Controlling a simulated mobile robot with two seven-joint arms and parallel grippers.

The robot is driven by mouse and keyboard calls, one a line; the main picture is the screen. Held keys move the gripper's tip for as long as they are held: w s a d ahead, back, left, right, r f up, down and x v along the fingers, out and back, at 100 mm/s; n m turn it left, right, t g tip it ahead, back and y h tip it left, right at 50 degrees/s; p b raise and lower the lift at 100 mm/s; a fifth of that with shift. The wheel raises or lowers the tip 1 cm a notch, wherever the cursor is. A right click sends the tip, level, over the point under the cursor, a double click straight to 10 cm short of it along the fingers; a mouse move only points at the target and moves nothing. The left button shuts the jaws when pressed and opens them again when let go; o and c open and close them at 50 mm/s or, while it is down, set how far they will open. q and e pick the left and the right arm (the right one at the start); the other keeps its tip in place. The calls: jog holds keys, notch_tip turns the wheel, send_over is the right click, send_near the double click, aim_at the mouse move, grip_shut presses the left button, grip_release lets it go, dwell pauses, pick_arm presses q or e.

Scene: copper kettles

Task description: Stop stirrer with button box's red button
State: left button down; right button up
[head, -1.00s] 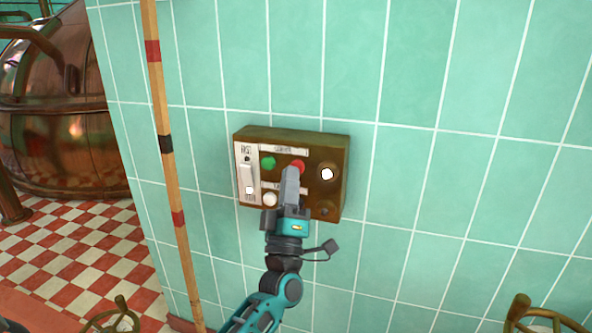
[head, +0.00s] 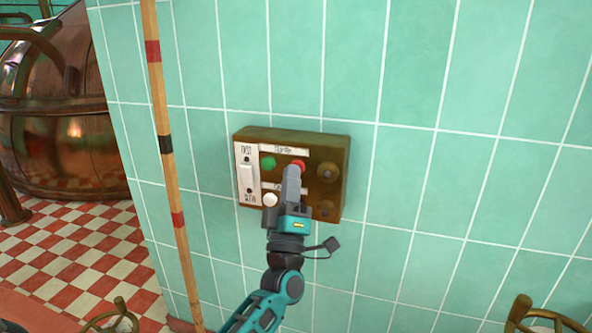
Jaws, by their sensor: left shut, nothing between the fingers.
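The button box (head: 335,150) is a brown metal box on the green tiled wall. Its red button (head: 299,164) shows just above the tip of my left gripper (head: 292,170), which is shut and empty and covers the button's lower part. I cannot tell whether the tip touches it. A green button (head: 268,163) is to the left and a white button (head: 270,200) is below that. A white switch plate (head: 246,175) is on the box's left side. Two round lamps are on the right; the upper lamp (head: 327,173) is dark. The stirrer is not identifiable. My right gripper is not in view.
A wooden pole (head: 167,150) with red and black bands stands left of the box. A large copper kettle (head: 65,145) stands at the far left on a red-and-white checkered floor (head: 80,260). The wall to the right of the box is clear.

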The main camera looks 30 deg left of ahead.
pick_arm(q)
jog(key=shift+w, duration=0.1)
dwell(0.5)
jog(key=shift+s+d+p, duration=0.2)
jog(key=shift+s+p, duration=0.25)
jog(key=shift+s, duration=0.4)
jog(key=s+p, duration=0.1)
jog(key=s, duration=0.1)
jog(key=s+d+p, duration=0.1)
jog(key=s, duration=0.2)
jog(key=shift+w, duration=0.1)
dwell(0.5)
